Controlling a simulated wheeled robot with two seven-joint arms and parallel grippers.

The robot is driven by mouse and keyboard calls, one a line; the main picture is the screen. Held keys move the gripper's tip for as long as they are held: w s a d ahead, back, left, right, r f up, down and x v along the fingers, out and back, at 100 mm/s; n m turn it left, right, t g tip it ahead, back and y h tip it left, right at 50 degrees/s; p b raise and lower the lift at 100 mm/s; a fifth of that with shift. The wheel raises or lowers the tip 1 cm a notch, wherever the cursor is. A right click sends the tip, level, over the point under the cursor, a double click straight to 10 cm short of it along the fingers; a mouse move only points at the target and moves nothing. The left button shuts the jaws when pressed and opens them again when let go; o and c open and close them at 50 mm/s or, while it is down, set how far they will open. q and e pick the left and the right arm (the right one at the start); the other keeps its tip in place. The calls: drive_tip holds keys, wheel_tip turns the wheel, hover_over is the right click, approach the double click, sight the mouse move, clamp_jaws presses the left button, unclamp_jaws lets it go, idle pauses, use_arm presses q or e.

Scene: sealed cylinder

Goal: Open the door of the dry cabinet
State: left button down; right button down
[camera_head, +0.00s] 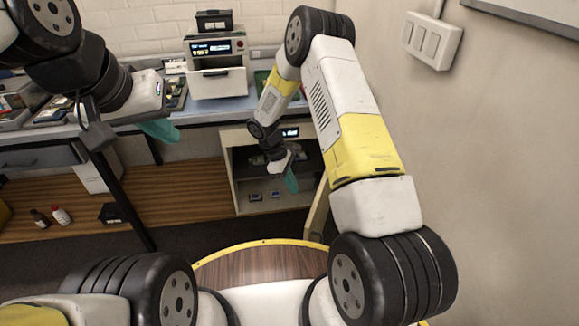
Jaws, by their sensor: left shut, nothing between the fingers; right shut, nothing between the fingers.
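The dry cabinet (238,190) is a pale box under the bench, with a small lit display at its top right. Its dark interior shows, with small blue-and-dark items on its floor. A pale upright panel (317,215), apparently the door swung outward, stands at its right side, partly hidden by my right arm. My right gripper (291,182) has teal fingers, is shut and empty, and is in front of the cabinet opening; whether it touches anything is unclear. My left gripper (158,130) is shut and empty near the bench's front edge, away from the cabinet.
The bench (225,108) runs along the back wall and carries a white device (215,65) and trays of parts. A dark bench leg (125,200) stands left of the cabinet. Small bottles (61,215) and a black box (112,213) sit on the low wooden shelf. A wall is close on the right.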

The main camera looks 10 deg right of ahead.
drive_tip(key=s+d+f, duration=0.2)
drive_tip(key=d+f, duration=0.4)
drive_tip(key=shift+s+f, duration=0.2)
drive_tip(key=shift+s, duration=0.2)
